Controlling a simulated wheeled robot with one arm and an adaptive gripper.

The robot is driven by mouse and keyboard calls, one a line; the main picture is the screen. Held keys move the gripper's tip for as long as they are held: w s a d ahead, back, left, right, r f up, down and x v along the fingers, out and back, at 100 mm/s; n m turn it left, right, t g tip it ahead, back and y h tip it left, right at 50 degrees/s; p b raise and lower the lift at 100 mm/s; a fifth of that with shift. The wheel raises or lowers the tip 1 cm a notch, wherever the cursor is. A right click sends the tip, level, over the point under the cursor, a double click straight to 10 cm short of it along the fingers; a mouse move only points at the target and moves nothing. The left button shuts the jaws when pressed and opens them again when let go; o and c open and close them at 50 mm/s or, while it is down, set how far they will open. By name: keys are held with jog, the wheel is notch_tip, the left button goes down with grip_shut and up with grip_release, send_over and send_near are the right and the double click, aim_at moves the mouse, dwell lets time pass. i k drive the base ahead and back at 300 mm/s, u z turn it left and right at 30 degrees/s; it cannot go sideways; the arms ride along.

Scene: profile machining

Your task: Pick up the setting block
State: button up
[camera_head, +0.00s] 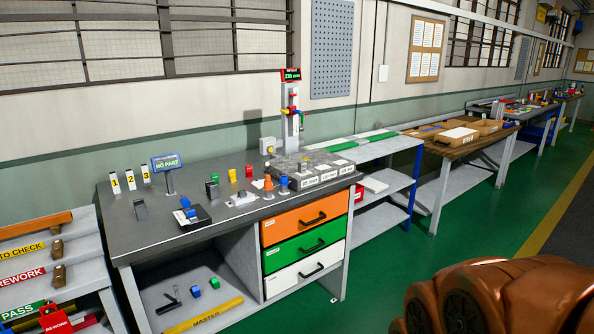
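No label in view reads as a setting block, so I cannot tell for sure which piece it is. On the grey workbench (150,242), candidates are a dark grey block (140,210) at the left and a black block (212,189) near the middle. Small green (214,178), yellow (232,175) and red (249,170) blocks stand behind. A blue piece (187,208) is on a small black stand at the front. A grey stone plate (311,167) carries small pieces, too small to identify. My gripper is not in view.
A height gauge (290,118) stands behind the stone plate. A small "NO PART" display (166,162) and numbered markers (130,179) stand at the back left. Below are drawers (305,217) and a lower shelf with loose parts. Green floor (440,250) is open at the right.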

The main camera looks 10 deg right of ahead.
aim_at(302, 165)
jog(key=u, duration=0.6)
jog(key=i, duration=1.25)
jog(key=u, duration=0.4)
